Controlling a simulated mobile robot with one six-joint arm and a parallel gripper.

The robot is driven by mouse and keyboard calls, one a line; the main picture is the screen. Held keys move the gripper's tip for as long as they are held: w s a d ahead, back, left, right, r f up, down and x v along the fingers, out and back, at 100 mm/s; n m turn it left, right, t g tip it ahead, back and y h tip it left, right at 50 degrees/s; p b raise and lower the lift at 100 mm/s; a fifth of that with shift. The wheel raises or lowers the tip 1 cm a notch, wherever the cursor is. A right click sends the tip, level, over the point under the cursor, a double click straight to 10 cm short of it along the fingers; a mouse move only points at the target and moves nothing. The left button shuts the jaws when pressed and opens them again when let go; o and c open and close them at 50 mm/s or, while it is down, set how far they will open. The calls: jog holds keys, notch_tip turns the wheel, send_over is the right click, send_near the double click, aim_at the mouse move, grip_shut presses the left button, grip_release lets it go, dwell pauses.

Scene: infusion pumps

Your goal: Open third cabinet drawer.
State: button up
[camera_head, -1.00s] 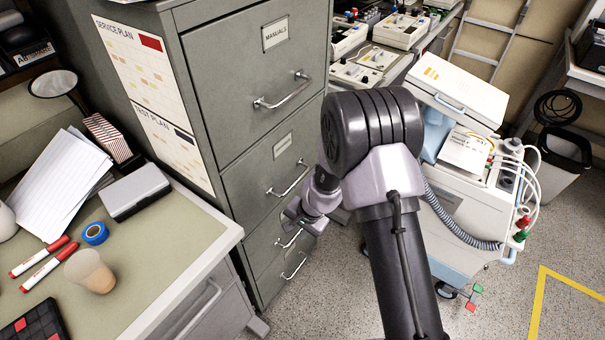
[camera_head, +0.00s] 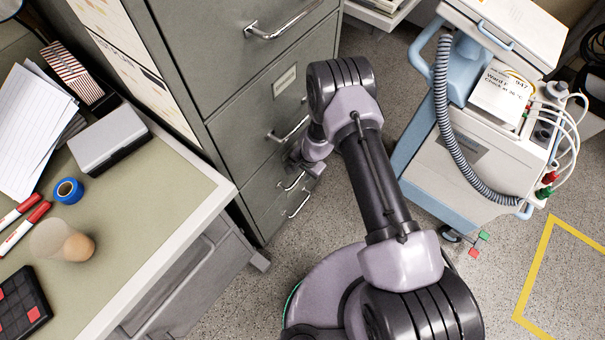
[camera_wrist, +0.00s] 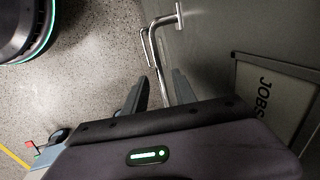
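The grey filing cabinet (camera_head: 245,165) stands left of my arm. Its drawers look shut. The third drawer's handle (camera_head: 291,183) is a metal bar low on the cabinet front, just below my gripper (camera_head: 303,163). In the wrist view, my gripper (camera_wrist: 160,82) is open, with one dark finger on each side of a metal handle bar (camera_wrist: 158,62). I cannot tell whether either finger touches it. Part of another handle (camera_wrist: 144,45) shows behind it. A label reading JOBS (camera_wrist: 265,92) is on the drawer face at the right. In the head view the fingertips are hard to make out.
A desk (camera_head: 150,215) with a cup, markers and tape stands left of the cabinet. A wheeled medical cart (camera_head: 465,150) with a hose stands at the right. Open speckled floor (camera_head: 480,275) lies in front, with yellow tape.

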jog(key=shift+f, duration=0.25)
jog(key=shift+w, duration=0.1)
grip_shut()
dwell(1.2)
